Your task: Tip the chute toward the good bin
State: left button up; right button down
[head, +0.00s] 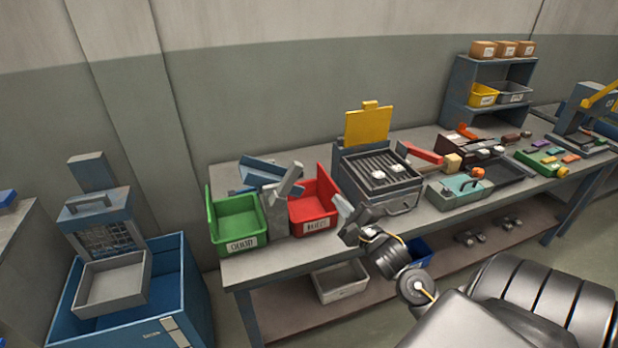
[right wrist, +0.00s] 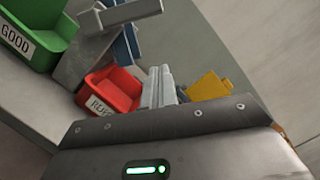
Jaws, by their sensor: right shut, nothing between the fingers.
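The green good bin (head: 222,238) sits at the left end of the bench, its label facing front. The red bin (head: 331,194) is to its right. Between them is the chute's grey stand (head: 277,222), with a tilted grey bar (head: 289,183) on top and the blue chute (head: 262,172) behind. In the right wrist view, the bar (right wrist: 132,13) and part of the blue piece (right wrist: 132,42) show above the red bin (right wrist: 112,88). My right gripper (head: 343,206) is shut and empty, just right of the red bin and apart from the bar. My left gripper is out of view.
A grill-like heater (head: 382,172) with a raised yellow lid (head: 368,125) stands right of the red bin, close to my right gripper. A teal case (head: 460,190) is further right. A blue crate (head: 180,290) stands on the floor at left.

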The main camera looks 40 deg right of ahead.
jog(key=shift+w, duration=0.1)
jog(key=w+a+r+p, duration=0.2)
jog(key=w+p, duration=0.3)
jog(key=w, duration=0.5)
jog(key=shift+w+r, duration=0.4)
jog(key=shift+r, duration=0.25)
